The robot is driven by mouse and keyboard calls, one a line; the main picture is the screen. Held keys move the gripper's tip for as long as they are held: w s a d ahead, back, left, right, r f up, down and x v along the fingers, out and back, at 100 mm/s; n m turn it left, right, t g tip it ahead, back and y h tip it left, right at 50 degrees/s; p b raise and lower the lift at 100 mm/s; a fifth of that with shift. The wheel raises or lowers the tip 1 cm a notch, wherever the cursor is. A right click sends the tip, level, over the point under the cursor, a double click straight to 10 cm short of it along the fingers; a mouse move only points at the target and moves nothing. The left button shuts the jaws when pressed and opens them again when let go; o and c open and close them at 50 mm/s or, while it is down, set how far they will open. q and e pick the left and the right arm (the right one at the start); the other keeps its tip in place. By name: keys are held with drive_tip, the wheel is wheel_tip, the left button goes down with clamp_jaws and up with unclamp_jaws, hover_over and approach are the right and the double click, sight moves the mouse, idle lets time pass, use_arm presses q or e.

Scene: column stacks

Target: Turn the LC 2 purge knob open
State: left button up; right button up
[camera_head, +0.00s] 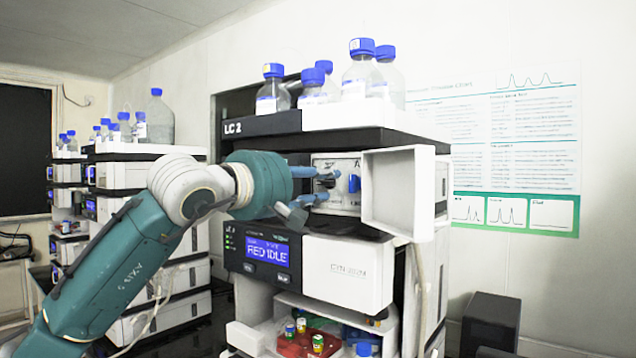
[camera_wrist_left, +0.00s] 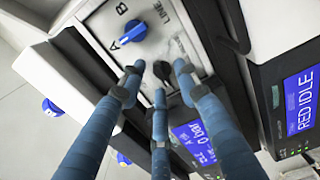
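The LC 2 stack (camera_head: 262,124) stands in the middle of the head view, with one module's white door (camera_head: 398,192) swung open to the right. Behind it is a pale panel (camera_head: 323,160) with a blue knob (camera_head: 354,183). In the left wrist view this blue knob (camera_wrist_left: 133,32) sits by the letters A and B, and a smaller dark knob (camera_wrist_left: 162,70) is below it. I cannot read which one is marked purge. My left gripper (camera_head: 328,186) reaches the panel from the left. Its three blue fingers (camera_wrist_left: 160,84) are spread around the dark knob; contact is unclear.
Blue-capped bottles (camera_head: 361,72) stand on top of the stack. Below the panel is a module with a lit display (camera_head: 268,251) reading RED IDLE. A red vial tray (camera_head: 300,343) lies lower down. A second stack (camera_head: 130,175) stands at the left. The open door borders the panel's right side.

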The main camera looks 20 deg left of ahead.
use_arm(q)
drive_tip(key=v, duration=1.2)
drive_tip(key=shift+w, duration=0.1)
